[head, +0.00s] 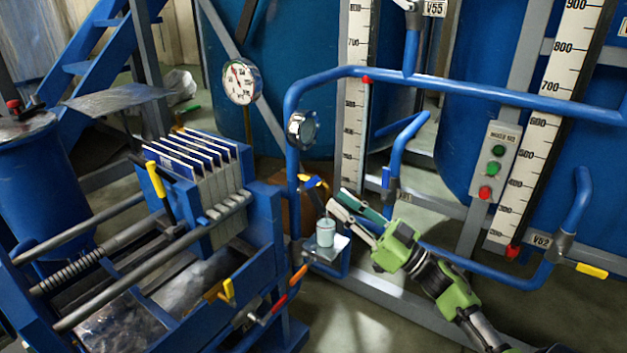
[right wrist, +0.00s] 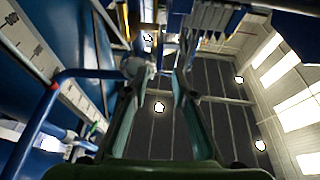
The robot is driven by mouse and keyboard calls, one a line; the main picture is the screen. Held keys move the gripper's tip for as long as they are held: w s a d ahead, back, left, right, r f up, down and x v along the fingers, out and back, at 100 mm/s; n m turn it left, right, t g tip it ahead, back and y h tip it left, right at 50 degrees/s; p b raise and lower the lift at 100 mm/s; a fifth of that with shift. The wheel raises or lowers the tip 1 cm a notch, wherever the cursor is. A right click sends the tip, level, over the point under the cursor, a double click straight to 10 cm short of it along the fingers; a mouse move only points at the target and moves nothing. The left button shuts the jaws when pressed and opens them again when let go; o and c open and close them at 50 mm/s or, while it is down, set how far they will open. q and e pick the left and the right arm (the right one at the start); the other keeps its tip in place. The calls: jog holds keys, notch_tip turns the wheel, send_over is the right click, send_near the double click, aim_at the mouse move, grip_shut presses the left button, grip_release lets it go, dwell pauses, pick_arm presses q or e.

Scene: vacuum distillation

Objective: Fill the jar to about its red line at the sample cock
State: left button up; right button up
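The jar (head: 325,233) is a small pale cylinder. It stands upright on a small grey shelf (head: 337,246) beside the blue pipework; its red line and its contents cannot be made out. The sample cock (head: 316,184), with a yellow and blue handle, is just above the jar. My right gripper (head: 337,214) comes in from the lower right, its fingers reaching close to the jar and cock. In the right wrist view its two fingers (right wrist: 158,78) stand apart with no clear object held between them. Contact with the cock cannot be told. My left gripper is out of view.
A blue filter press (head: 255,235) with several plates stands to the left. Blue pipes (head: 440,75) run above and right of my gripper. A dial gauge (head: 241,82), scales (head: 355,110) and a button box (head: 495,160) are behind. Bare floor (head: 350,315) lies in front.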

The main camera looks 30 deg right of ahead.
aim_at(313, 181)
jog(key=x, duration=0.8)
jog(key=shift+s+b, duration=0.1)
jog(key=shift+b, duration=0.2)
jog(key=shift+w+a+r, duration=0.15)
jog(key=shift+w+r, duration=0.1)
jog(key=shift+w, duration=0.25)
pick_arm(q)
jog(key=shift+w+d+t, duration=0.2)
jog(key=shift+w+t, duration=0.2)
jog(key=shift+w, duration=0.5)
pick_arm(e)
grip_shut()
